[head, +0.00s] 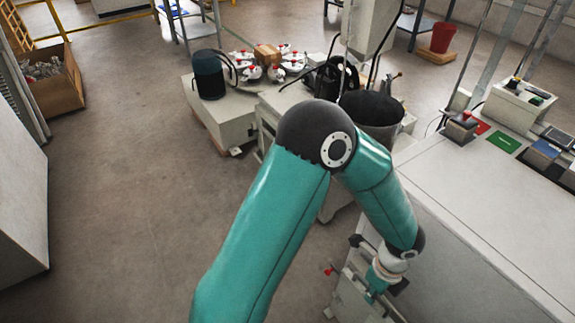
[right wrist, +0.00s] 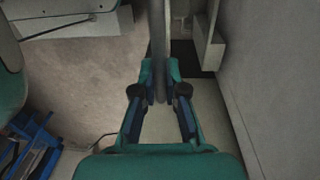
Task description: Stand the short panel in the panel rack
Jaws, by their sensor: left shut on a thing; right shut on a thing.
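In the right wrist view my right gripper (right wrist: 160,97) is shut on a thin grey panel (right wrist: 159,42), seen edge-on between the blue finger pads. The panel runs from the fingertips up out of the picture, so its length is hidden. In the head view my left gripper (head: 380,283) is low at the right, beside the white bench. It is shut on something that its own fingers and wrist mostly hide. A blue frame with dark slats (right wrist: 27,147) shows at the lower left of the right wrist view; I cannot tell whether it is the panel rack.
The white bench (head: 480,225) fills the right of the head view. A grey frame with a red knob (head: 352,297) stands beside it. A dark bin (head: 371,112) and a low grey platform (head: 222,118) stand farther back.

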